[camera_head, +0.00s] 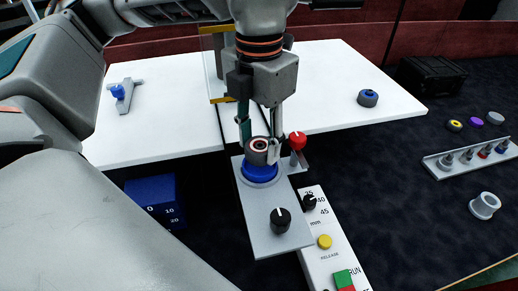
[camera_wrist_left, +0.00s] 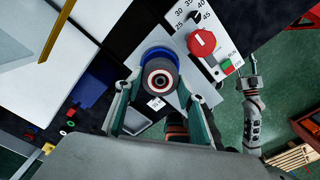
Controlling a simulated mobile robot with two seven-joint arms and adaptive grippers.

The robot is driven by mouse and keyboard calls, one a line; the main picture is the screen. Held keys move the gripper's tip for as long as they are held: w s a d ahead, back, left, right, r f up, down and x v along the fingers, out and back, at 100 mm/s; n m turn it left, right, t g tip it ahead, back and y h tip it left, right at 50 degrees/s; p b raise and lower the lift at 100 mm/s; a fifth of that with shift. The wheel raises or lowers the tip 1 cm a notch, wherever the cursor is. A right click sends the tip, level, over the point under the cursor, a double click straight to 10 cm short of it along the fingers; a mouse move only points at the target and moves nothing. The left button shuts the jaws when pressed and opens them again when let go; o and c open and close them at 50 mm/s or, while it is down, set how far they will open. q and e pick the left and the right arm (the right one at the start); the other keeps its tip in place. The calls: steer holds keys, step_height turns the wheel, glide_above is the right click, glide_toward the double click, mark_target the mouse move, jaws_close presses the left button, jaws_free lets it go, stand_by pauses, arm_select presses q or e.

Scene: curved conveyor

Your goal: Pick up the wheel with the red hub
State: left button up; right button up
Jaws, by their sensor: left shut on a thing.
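The dark grey wheel with a red-ringed hub (camera_wrist_left: 159,78) sits between the fingers of my left gripper (camera_head: 258,143), just over a round blue seat (camera_head: 261,173) on a grey plate. It also shows in the head view (camera_head: 258,146). My left gripper is shut on the wheel from above; in the wrist view its fingers (camera_wrist_left: 160,92) flank it. Whether the wheel touches the blue seat is hard to tell. My right gripper (camera_wrist_left: 251,84) shows small in the wrist view, away from the wheel; its jaw state is unclear.
A red knob (camera_head: 297,140) stands close beside the wheel. A black knob (camera_head: 280,219) is on the grey plate (camera_head: 255,237). A white control panel (camera_head: 318,254) lies in front. Another blue-hubbed wheel (camera_head: 367,98) rests on the white table (camera_head: 330,75); a peg rack (camera_head: 470,158) is at right.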

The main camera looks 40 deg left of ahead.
arm_select(q)
step_height(320, 180, up, 17)
steer(key=p, duration=0.2)
steer(key=shift+d+f, duration=0.15)
